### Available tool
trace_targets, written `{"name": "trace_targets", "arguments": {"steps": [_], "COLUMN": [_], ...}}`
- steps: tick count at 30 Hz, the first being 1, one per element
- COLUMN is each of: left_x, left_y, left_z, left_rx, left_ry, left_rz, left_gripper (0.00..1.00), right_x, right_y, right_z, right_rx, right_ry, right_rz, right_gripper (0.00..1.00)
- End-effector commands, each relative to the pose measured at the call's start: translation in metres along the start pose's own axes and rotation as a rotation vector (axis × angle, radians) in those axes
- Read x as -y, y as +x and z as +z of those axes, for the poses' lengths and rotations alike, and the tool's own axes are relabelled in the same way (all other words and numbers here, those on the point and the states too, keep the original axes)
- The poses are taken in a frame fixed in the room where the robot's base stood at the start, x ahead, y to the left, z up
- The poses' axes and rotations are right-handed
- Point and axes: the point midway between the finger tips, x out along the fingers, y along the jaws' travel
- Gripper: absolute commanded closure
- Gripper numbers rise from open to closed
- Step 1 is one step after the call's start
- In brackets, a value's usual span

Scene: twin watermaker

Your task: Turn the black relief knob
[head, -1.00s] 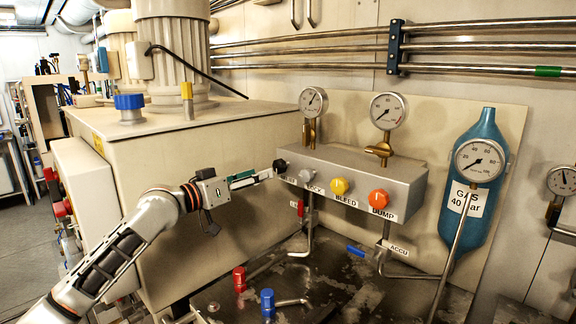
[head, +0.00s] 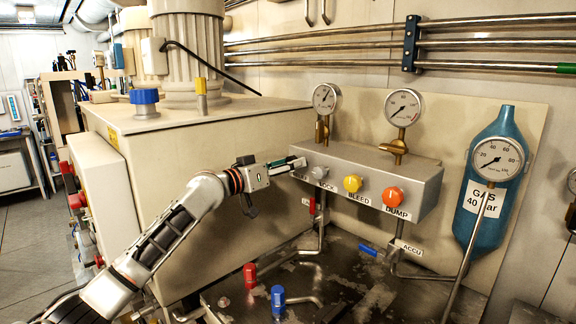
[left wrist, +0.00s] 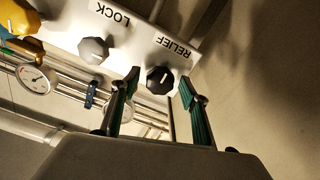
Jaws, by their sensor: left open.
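The black relief knob (left wrist: 160,79) shows in the left wrist view under the RELIEF label, with a pale mark on its face. My left gripper (left wrist: 160,80) is open, one green-padded finger on each side of the knob in that view, with a gap showing on both sides. I cannot tell how far the fingertips reach along the knob's depth. In the head view my left gripper (head: 291,163) is at the left end of the grey valve block (head: 350,160) and hides the black knob. My right gripper is not in view.
The grey lock knob (left wrist: 92,50) is close beside the relief knob. A yellow bleed knob (head: 352,184) and an orange dump knob (head: 393,197) stick out farther right. Gauges (head: 403,107) stand on the block. The beige tank (head: 210,160) is behind my left arm.

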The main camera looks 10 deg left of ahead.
Motion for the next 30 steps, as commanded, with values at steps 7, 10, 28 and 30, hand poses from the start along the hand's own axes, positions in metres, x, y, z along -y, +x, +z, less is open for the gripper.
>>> {"name": "trace_targets", "arguments": {"steps": [7,10,28,30], "left_x": [0.0003,0.0004,0.0015,0.0019], "left_y": [-0.0003,-0.0004,-0.0002,-0.0004], "left_z": [0.0000,0.0000,0.0026,0.0022], "left_rx": [0.000,0.000,0.002,0.001], "left_ry": [0.000,0.001,0.300,0.366], "left_rz": [0.000,-0.001,-0.001,-0.002], "left_gripper": [0.94,0.94,0.94,0.94], "right_x": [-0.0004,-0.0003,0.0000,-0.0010], "right_y": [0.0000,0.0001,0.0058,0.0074], "right_z": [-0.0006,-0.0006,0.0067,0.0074], "right_rx": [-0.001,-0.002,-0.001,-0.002], "right_ry": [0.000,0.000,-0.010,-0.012], "right_rz": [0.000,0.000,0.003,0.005], "right_gripper": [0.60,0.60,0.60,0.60]}}
